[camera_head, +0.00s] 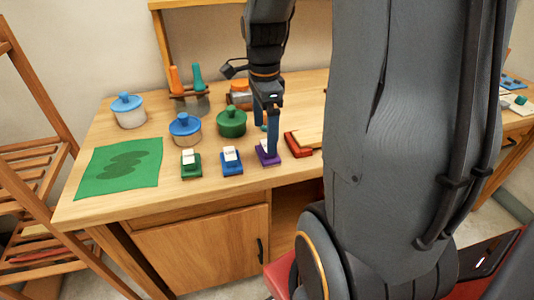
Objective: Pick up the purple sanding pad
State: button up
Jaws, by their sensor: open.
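The purple sanding pad (268,159) lies on the wooden workbench near its front edge, to the right of a blue pad. My gripper (268,149) reaches down from above, right over the purple pad. Its blue fingers (273,140) point downward, with one finger in front that partly hides the pad. The gripper is open. I cannot tell from this view whether the fingers touch the pad.
A green pad (190,164) and a blue pad (231,161) stand to the left. A red-edged item (297,146) is close on the right. Blue and green lidded pots (186,130) stand behind. A green mat (119,168) lies at left.

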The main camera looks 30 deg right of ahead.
aim_at(265, 146)
jog(key=shift+f+p, duration=0.65)
jog(key=shift+f, duration=2.8)
jog(key=c, duration=1.2)
jog(key=shift+w+r+b, duration=0.1)
jog(key=shift+r+b, duration=0.45)
jog(key=shift+r, duration=4.55)
jog(key=o, duration=0.5)
jog(key=c, duration=0.3)
jog(key=shift+c, duration=0.2)
